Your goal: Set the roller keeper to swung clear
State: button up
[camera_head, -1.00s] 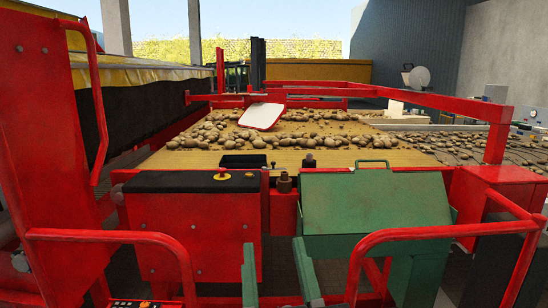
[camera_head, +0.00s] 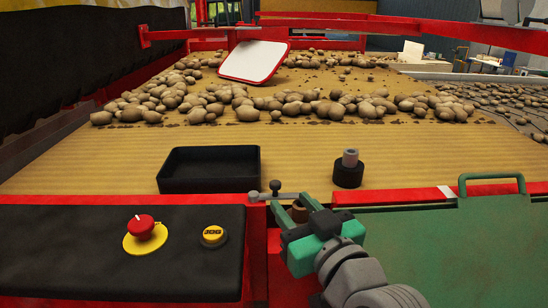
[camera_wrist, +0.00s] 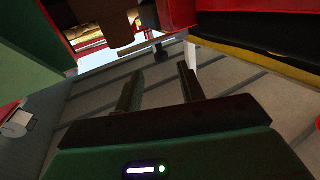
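A small grey bar with dark round knobs (camera_head: 275,187), which may be the roller keeper, lies at the red front edge of the belt, between the black console and the green cover. My gripper (camera_head: 288,201), with green fingers, reaches to the bar's right part. A brown cylinder shows between the fingers. In the wrist view my gripper (camera_wrist: 160,72) is open, its two fingers apart with nothing held. A dark knob (camera_wrist: 160,52) shows just beyond the fingertips, roughly between them. I cannot tell whether the fingers touch the bar.
The black console (camera_head: 120,270) carries a red stop button (camera_head: 141,226) and a yellow JOG button (camera_head: 213,235). A black tray (camera_head: 208,185) and a black cup with a grey cylinder (camera_head: 348,173) stand on the belt. The green cover (camera_head: 440,260) lies right. Potatoes lie beyond.

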aim_at(275, 182)
jog(key=shift+w, duration=0.1)
jog(key=shift+w+a, duration=0.2)
jog(key=shift+a, duration=0.05)
jog(key=p+x, duration=0.1)
jog(key=x, duration=0.4)
jog(key=shift+w+a+p, duration=0.15)
jog(key=shift+w+p, duration=0.15)
jog(key=shift+p, duration=0.1)
jog(key=shift+w+a+f, duration=0.1)
jog(key=shift+w+a, duration=0.1)
jog(key=shift+w, duration=0.25)
